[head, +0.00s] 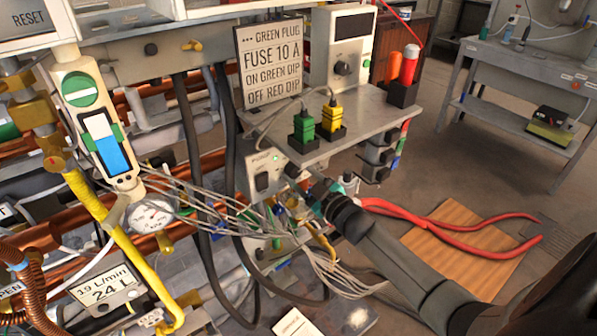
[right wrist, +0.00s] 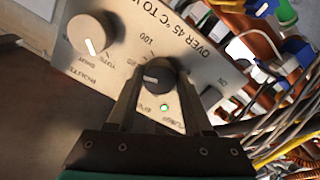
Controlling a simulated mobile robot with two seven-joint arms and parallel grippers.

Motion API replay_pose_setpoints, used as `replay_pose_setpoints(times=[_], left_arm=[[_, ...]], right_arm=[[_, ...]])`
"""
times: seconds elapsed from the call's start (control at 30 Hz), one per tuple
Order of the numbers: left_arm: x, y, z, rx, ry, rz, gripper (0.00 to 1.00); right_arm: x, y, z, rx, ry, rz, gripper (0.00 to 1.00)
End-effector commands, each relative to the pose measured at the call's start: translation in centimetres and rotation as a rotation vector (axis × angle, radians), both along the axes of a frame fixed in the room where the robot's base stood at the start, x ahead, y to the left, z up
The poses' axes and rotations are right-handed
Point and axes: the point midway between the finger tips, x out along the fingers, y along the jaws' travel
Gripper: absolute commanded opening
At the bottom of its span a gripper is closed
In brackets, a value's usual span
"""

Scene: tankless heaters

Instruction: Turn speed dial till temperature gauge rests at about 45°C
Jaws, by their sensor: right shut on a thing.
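My right gripper (right wrist: 157,85) is shut on a small black dial (right wrist: 158,75) with a white pointer mark, on a pale panel (right wrist: 130,50) lettered "OVER 45 °C TO W…" and "PUMP". In the head view the right gripper (head: 304,180) reaches the pump panel (head: 262,163) under the shelf and mostly hides the dial. A round white gauge (head: 152,213) hangs at the left; its reading is too small to tell. My left gripper is not in view.
A shelf (head: 345,130) with a green plug (head: 303,127) and a yellow plug (head: 331,123) overhangs the dial. Loose grey wires (head: 330,265) hang below. Red-handled pliers (head: 450,225) lie on a wooden board (head: 465,255). A cream knob (right wrist: 92,35) is beside the dial.

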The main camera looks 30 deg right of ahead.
Motion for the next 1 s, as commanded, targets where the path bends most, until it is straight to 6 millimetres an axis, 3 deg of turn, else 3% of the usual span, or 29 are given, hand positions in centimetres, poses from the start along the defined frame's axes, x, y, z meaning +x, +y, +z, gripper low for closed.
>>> replay_pose_setpoints(times=[0.6,1.0], left_arm=[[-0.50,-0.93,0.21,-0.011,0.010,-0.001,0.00],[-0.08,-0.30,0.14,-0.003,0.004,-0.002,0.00]], right_arm=[[-0.02,0.01,-0.11,-0.537,-0.040,0.000,0.00],[-0.03,-0.02,-0.09,-0.700,-0.053,0.000,0.00]])
